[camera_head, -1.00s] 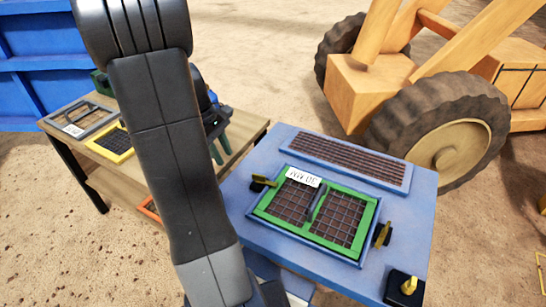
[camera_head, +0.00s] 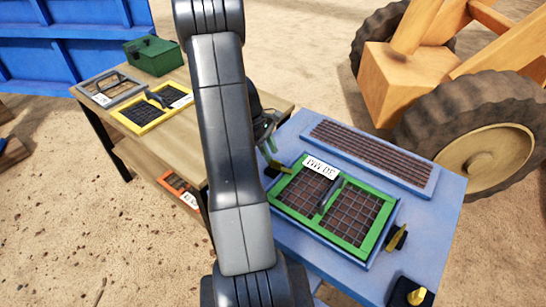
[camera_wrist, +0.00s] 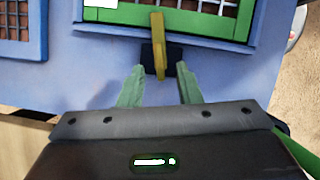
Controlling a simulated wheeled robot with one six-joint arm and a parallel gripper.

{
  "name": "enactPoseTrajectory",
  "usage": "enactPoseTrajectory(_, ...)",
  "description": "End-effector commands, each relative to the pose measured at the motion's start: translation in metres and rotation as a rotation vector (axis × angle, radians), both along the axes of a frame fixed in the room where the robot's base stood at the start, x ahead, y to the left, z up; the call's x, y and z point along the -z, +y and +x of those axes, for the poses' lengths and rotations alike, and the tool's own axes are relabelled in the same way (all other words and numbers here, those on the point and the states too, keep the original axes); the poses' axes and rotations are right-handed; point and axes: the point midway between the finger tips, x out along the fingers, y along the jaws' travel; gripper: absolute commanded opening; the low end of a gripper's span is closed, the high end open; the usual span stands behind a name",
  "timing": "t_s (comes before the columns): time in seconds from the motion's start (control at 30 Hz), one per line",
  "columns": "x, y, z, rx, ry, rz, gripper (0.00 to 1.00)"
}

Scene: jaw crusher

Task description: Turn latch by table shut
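The latch by the table (camera_head: 262,165) sits on the left side of the blue machine top, beside the green-framed screen (camera_head: 365,240). Its yellow handle (camera_wrist: 158,42) stands on a dark base in the wrist view, and its far end overlaps the edge of the green frame. My gripper (camera_wrist: 160,82) is open, with its two green fingers apart on either side of the latch's near end. Nothing visible is held. In the head view my gripper (camera_head: 269,146) is just behind the latch, and my arm hides part of the area.
A second latch (camera_head: 397,237) is on the right side of the screen, with a yellow knob (camera_head: 416,296) at the near corner. A wooden table (camera_head: 150,65) on the left holds a yellow-framed screen (camera_head: 150,112), a grey-framed screen (camera_head: 108,88) and a green box (camera_head: 153,55). A wheeled vehicle (camera_head: 480,150) stands behind.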

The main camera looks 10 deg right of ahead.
Motion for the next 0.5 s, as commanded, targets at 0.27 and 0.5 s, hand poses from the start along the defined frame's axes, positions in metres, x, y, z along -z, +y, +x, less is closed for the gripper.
enactPoseTrajectory(0.27,0.027,-0.010,-0.006,0.000,0.001,0.000,0.31)
enactPoseTrajectory(0.5,0.029,-0.010,-0.006,0.000,-0.001,0.000,0.31)
